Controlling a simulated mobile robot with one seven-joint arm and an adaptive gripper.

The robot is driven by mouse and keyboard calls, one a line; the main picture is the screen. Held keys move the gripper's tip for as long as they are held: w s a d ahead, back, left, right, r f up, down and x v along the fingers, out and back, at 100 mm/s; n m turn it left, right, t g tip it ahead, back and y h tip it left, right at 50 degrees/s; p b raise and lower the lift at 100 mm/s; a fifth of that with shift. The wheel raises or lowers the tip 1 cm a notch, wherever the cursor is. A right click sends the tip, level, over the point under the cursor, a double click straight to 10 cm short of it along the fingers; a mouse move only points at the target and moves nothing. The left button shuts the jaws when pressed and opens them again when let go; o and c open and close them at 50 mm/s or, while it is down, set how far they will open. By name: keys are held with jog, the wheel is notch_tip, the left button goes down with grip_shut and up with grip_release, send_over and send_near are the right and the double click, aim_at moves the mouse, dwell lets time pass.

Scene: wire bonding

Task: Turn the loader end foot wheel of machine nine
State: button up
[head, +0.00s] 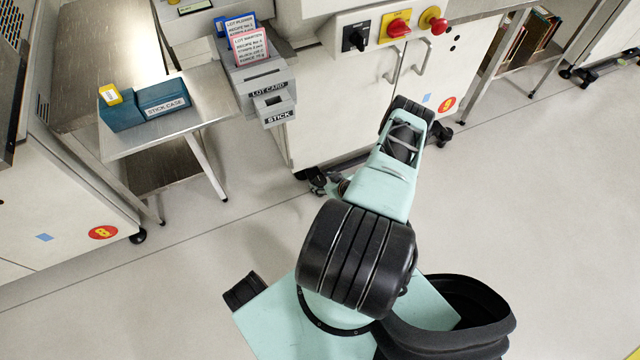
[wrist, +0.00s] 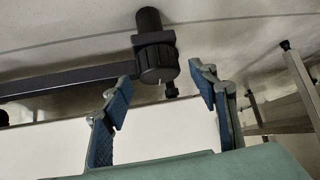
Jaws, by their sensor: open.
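Machine nine (head: 360,100) is the white cabinet with a red round "9" label (head: 447,104). Its near-left foot (head: 318,180) shows at the cabinet's lower left corner in the head view, partly covered by my arm. In the wrist view a black ribbed foot wheel (wrist: 157,63) with a pale mark sits on a dark bar, with a black cylinder beyond it. My gripper (wrist: 163,88) is open, with one blue-padded finger to either side of the wheel in the picture. The fingers appear apart from the wheel. In the head view my gripper cannot be made out.
A steel side table (head: 190,115) with a blue stick case (head: 163,98) stands left of machine nine. Machine eight (head: 60,215) is at far left. Red knobs (head: 397,28) protrude from machine nine's panel. The floor (head: 540,220) at right is clear.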

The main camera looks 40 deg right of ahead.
jog(key=shift+b+x, duration=0.3)
jog(key=shift+x, duration=0.95)
jog(key=shift+r, duration=0.1)
jog(key=c, duration=1.2)
